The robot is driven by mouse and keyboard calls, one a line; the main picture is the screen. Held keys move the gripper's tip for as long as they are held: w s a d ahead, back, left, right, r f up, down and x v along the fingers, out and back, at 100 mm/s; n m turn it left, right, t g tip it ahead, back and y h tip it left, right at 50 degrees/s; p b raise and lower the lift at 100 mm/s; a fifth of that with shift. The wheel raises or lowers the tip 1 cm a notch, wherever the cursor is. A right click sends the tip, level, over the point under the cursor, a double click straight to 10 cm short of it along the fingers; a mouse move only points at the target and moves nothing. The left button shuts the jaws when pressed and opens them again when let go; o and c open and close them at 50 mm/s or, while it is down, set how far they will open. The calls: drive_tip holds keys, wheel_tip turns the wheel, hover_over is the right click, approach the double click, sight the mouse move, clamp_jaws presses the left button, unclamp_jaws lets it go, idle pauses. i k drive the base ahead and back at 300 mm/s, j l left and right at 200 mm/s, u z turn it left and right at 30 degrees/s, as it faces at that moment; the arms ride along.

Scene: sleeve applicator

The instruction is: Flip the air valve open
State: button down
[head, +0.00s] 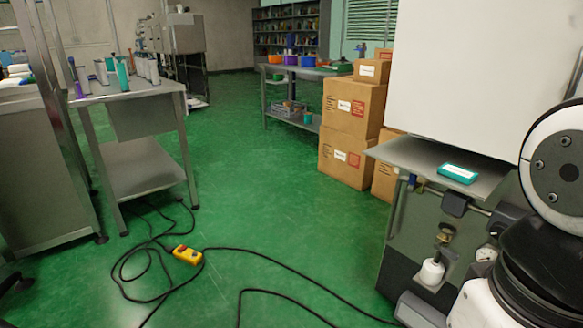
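Below the metal shelf (420,160) of the machine at right is a cluster of air fittings. It includes a brass-coloured fitting (446,233), a white bowl (432,271) under it and a round gauge (487,254). The air valve is probably among these parts, but they are too small to tell which is its handle or how it is set. Part of my white and black arm fills the right edge and covers the machine's right side. My gripper is not in view.
A teal box (458,173) lies on the machine's shelf. Stacked cartons (350,110) stand behind it. A yellow pedal box (187,255) and black cables lie on the green floor. A metal table (140,97) stands at left. The middle floor is open.

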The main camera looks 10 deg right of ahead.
sight(413, 177)
drive_tip(key=u, duration=1.05)
drive_tip(key=i, duration=2.5)
drive_tip(key=z, duration=1.95)
